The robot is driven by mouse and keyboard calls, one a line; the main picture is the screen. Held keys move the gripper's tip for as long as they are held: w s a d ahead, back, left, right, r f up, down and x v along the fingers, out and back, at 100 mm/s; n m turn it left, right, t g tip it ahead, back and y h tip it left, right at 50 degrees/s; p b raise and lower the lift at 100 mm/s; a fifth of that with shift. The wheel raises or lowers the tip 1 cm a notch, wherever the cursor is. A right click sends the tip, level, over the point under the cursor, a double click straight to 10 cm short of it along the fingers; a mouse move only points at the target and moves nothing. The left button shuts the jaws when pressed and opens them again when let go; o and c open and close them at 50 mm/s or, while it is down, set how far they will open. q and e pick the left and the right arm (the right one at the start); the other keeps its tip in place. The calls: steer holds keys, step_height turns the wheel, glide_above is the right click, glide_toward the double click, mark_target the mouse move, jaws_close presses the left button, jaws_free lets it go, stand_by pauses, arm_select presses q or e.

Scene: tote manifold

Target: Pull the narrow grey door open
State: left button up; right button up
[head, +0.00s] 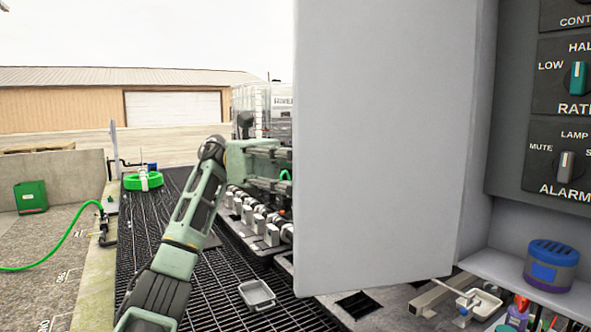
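The narrow grey door (385,150) is a tall, plain light-grey panel filling the middle of the head view. It stands swung out at the left side of the grey cabinet, whose inside shows at the right. No handle shows on the face I see. My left gripper (285,170) is at the door's left edge, partly behind the panel. Its two fingers look spread apart, one above the other, but their tips are hidden by the door. I cannot tell whether they touch or hold anything. My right gripper is not in view.
The cabinet has a dark control panel (556,100) with knobs. A blue-and-grey round container (551,265) sits on its shelf, with tools below. A small metal tray (257,294) lies on the dark grating (150,225). Valves (258,222) stand behind my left arm.

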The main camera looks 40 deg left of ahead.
arm_select(q)
steer(key=a, duration=0.5)
steer(key=shift+s+a, duration=0.15)
steer(key=shift+s, duration=0.05)
steer(key=shift+f, duration=0.1)
stand_by(0.4)
